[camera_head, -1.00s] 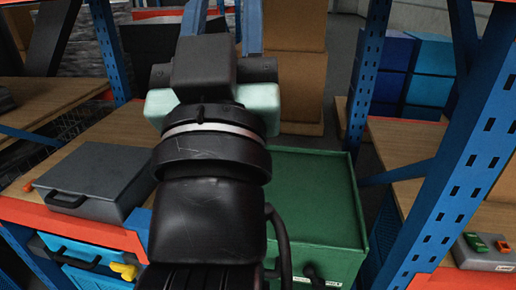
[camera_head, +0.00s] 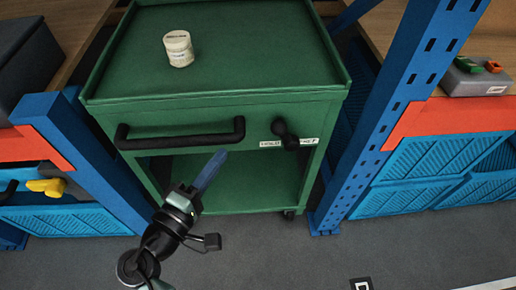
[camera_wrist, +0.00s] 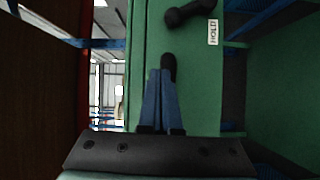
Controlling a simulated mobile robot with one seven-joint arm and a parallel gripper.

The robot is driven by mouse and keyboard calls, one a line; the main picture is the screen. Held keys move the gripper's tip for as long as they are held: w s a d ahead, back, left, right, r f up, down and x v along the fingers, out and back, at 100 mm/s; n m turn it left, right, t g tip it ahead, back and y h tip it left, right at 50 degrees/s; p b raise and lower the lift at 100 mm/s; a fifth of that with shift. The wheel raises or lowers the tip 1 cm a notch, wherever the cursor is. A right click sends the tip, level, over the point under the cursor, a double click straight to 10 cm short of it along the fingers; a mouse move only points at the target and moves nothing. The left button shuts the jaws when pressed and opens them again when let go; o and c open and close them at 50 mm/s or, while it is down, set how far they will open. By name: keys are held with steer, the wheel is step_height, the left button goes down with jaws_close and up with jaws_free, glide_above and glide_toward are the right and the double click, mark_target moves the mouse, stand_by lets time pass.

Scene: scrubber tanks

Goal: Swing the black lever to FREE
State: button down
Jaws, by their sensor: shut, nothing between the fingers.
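The black lever (camera_head: 286,134) is on the green cart's front, at the right end of the panel. It lies tilted, from upper left to lower right, over a white label (camera_head: 270,143). HOLD reads to its left; the right-hand word is partly covered. The lever (camera_wrist: 190,12) also shows at the top of the wrist view, beside the HOLD label (camera_wrist: 213,32). My gripper (camera_head: 222,154) has its blue fingers together and empty. It is left of and below the lever, apart from it. In the wrist view the fingertips (camera_wrist: 160,73) appear near the black handle's end (camera_wrist: 169,67).
The green cart (camera_head: 130,75) has a long black handle (camera_head: 180,134) left of the lever and an open shelf below. A white jar (camera_head: 178,48) stands on its top. Blue rack posts (camera_head: 400,110) flank the cart. A grey box with green and orange pieces (camera_head: 478,76) sits at right.

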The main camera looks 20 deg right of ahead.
mark_target(285, 136)
steer(key=f, duration=0.1)
steer(key=s+f+n+b, duration=0.1)
steer(key=f, duration=0.1)
steer(key=s+f+n+h, duration=0.1)
steer(key=f, duration=0.1)
steer(key=shift+a+f+t+b, duration=0.15)
steer(key=shift+a+t+b, duration=0.15)
steer(key=shift+b, duration=0.1)
steer(key=s+d+b+x, duration=0.1)
steer(key=s+d+x, duration=0.1)
steer(key=x, duration=1.1)
steer(key=shift+s+r, duration=0.15)
steer(key=shift+r, duration=0.2)
steer(key=shift+r, duration=0.15)
steer(key=shift+s+d+r+m+p, duration=0.15)
steer(key=shift+m+p, duration=0.15)
steer(key=shift+p, duration=0.2)
